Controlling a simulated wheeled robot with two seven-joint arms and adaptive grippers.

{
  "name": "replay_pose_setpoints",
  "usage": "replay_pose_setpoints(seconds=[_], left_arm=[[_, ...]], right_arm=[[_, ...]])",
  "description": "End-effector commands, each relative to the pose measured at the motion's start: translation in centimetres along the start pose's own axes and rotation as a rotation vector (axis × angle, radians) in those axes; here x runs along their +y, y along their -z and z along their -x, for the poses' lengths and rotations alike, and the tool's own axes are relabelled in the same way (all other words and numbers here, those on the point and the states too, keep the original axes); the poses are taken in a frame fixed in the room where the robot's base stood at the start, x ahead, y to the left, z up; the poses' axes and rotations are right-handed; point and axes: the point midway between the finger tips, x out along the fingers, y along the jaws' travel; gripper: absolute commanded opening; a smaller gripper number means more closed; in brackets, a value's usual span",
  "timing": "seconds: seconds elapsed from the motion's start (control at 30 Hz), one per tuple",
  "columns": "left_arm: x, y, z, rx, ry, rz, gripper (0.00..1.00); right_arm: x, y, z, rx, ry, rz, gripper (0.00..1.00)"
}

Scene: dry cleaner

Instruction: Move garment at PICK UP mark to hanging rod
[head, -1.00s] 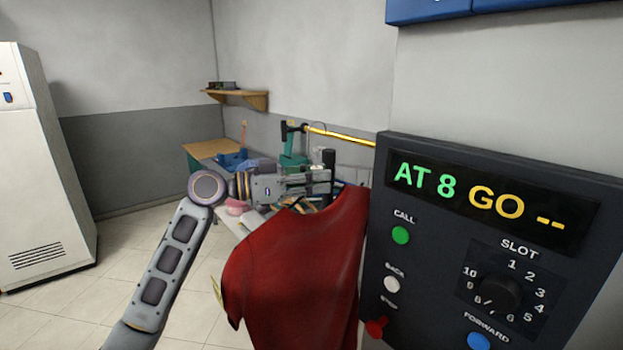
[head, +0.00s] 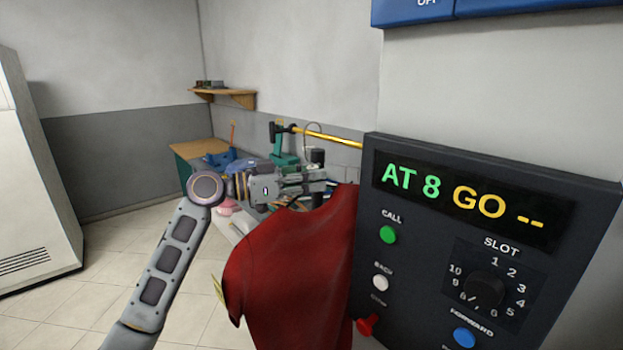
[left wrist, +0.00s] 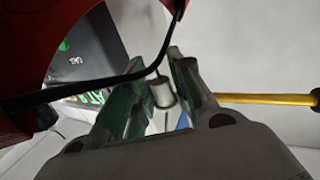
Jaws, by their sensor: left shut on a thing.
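A red garment (head: 290,265) hangs below my left gripper (head: 322,182), beside the control panel; it also shows at the upper left of the left wrist view (left wrist: 28,40). My left gripper is shut on the garment's black hanger (left wrist: 95,92), whose thin wire runs up between the fingers in the left wrist view. The yellow hanging rod (head: 330,137) is behind and above the gripper in the head view. It shows to the right of the fingers in the left wrist view (left wrist: 265,99). The PICK UP mark is not visible. My right gripper is out of view.
A dark control panel (head: 400,150) reading "AT 8 GO --" stands close on the right, next to the garment. A cluttered table with a green stand (head: 285,160) lies behind the gripper. A white cabinet (head: 30,190) stands at left; floor between is clear.

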Motion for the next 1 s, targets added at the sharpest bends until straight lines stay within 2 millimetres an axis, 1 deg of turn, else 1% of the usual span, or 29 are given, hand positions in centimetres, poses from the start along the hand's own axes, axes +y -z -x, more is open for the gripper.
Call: replay_pose_setpoints(seconds=[0.4, 1.0], left_arm=[[-0.3, 0.1, -0.7, 0.001, -0.023, -0.001, 0.00], [-0.5, 0.1, -1.1, 0.000, -0.035, -0.002, 0.00]], right_arm=[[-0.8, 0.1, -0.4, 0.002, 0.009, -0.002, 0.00], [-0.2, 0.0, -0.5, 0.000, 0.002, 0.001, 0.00]])
